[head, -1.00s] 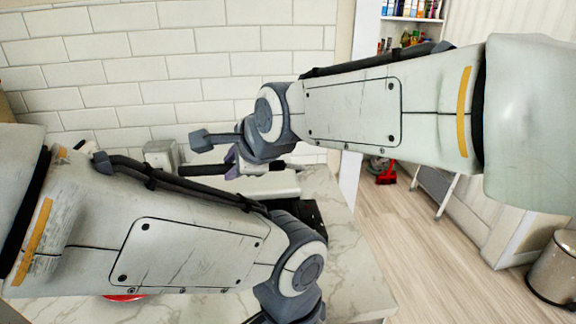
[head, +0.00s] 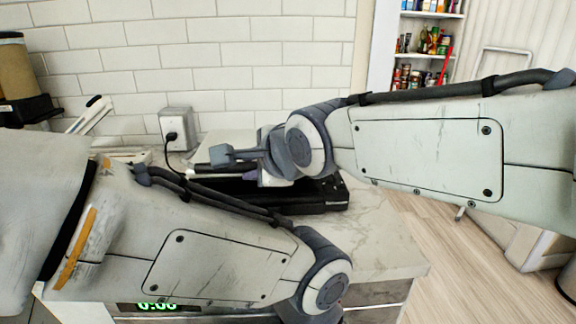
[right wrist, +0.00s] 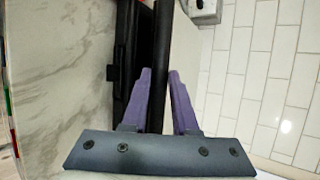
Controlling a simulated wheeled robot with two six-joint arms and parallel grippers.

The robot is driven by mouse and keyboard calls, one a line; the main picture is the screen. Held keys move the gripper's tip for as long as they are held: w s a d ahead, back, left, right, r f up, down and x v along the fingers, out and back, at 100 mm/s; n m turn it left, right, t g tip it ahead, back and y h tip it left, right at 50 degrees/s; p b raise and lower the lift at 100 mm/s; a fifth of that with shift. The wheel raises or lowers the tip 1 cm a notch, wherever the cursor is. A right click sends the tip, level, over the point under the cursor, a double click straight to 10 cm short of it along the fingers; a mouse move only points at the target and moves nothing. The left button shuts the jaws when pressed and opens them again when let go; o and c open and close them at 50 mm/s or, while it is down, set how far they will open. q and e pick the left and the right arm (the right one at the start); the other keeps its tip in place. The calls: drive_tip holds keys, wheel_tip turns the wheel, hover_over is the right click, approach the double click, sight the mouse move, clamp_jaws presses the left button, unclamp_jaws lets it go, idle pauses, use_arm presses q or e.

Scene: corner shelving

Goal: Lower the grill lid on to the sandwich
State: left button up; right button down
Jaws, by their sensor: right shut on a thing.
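The grill (head: 318,200) is a low black appliance on the marble counter. Its pale lid (head: 222,147) shows behind my right wrist, with a dark handle bar (head: 207,168) along its front. My right gripper (head: 262,178) is at the handle, partly hidden by its own wrist. In the right wrist view, the purple fingers (right wrist: 159,75) are shut on the dark handle bar (right wrist: 161,40), which runs between them. My arms hide much of the grill, and I cannot tell the gap under the lid. The sandwich is not visible. My left gripper is out of view.
A wall socket (head: 176,125) with a black plug is behind the grill, on the white tiled wall. My left forearm covers the counter's front left. The marble counter (head: 385,235) is clear right of the grill. Shelves (head: 425,50) stand at the back right.

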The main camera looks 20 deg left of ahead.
drive_tip(key=shift+d+f, duration=0.25)
drive_tip(key=shift+f, duration=0.55)
drive_tip(key=c, duration=0.7)
unclamp_jaws()
drive_tip(key=shift+d, duration=0.15)
drive_tip(key=shift+r, duration=0.1)
drive_tip(key=shift+a+r, duration=0.1)
drive_tip(key=shift+a, duration=0.1)
drive_tip(key=v, duration=1)
drive_tip(key=shift+s+d+r, duration=0.1)
drive_tip(key=shift+d+r, duration=0.05)
drive_tip(key=shift+r, duration=0.1)
